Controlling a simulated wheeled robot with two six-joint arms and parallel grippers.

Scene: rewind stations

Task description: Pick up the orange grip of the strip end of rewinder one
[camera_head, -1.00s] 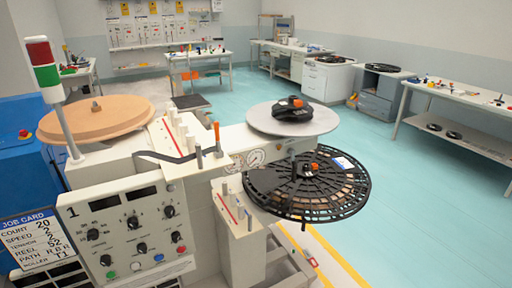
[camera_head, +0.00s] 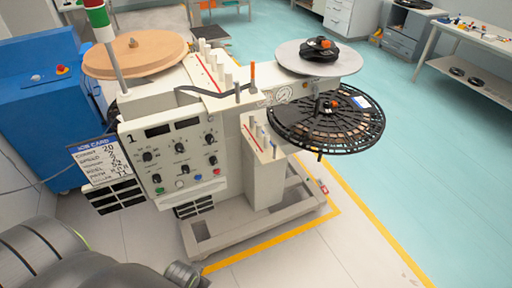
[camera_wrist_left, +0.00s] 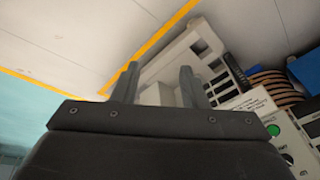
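Rewinder one (camera_head: 165,165) is a white machine marked "1". Its orange grip (camera_head: 252,72) stands upright on the deck. A dark strip (camera_head: 205,95) runs across the deck and ends near the grip. In the left wrist view my left gripper (camera_wrist_left: 159,70) has its two fingers apart, with nothing visible between them. It is away from the grip, which is not in that view. My dark left arm shows at the lower left of the head view, and its fingers are not clear there. My right gripper is in neither view.
A wooden disc (camera_head: 125,55) sits at the machine's left, and a grey disc (camera_head: 345,62) and a black slotted reel (camera_head: 290,122) at its right. White posts (camera_head: 228,78) line the deck. A blue cabinet (camera_head: 50,110) stands at left. Floor at right is clear.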

